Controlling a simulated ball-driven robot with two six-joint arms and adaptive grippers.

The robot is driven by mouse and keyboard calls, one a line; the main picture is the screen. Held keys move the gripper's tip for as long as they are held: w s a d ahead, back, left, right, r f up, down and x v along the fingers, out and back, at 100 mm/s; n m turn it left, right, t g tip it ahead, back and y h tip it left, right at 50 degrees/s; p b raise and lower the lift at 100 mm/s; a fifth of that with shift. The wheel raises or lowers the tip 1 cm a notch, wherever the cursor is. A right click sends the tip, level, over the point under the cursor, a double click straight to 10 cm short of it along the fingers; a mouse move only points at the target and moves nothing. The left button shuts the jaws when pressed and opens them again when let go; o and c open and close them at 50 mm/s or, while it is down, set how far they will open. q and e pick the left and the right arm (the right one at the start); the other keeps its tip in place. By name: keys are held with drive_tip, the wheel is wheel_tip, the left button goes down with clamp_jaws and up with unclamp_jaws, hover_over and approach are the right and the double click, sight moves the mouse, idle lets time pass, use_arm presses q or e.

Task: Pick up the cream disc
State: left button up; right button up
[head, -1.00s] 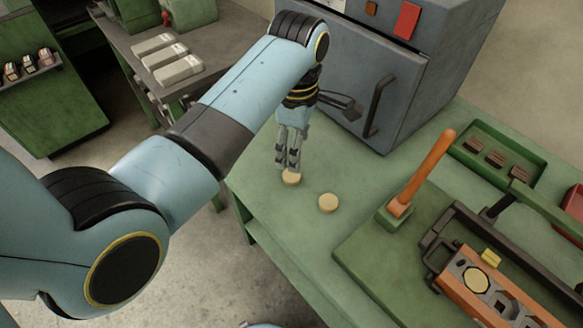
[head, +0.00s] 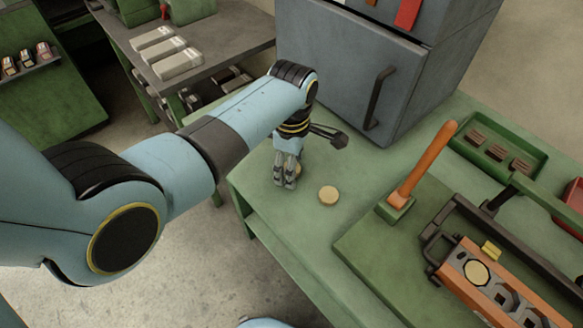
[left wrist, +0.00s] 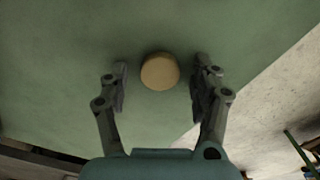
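A round cream disc (left wrist: 160,71) lies on the green bench top. In the left wrist view it sits between the fingertips of my left gripper (left wrist: 161,75), with a gap on both sides. My left gripper (head: 285,178) is open, pointing down, low over the bench in the head view. My right gripper is not in view.
A grey cabinet (head: 345,75) with a dark handle stands behind the gripper. To the right are an orange-handled lever (head: 427,160), an orange fixture (head: 510,300) holding a round cream piece, and a green tray (head: 535,150). The bench's left edge is close to the gripper.

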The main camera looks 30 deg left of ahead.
use_arm(q)
drive_tip(key=c, duration=0.9)
drive_tip(key=shift+r, duration=0.1)
wheel_tip(320, 180, up, 10)
drive_tip(key=shift+p, duration=0.4)
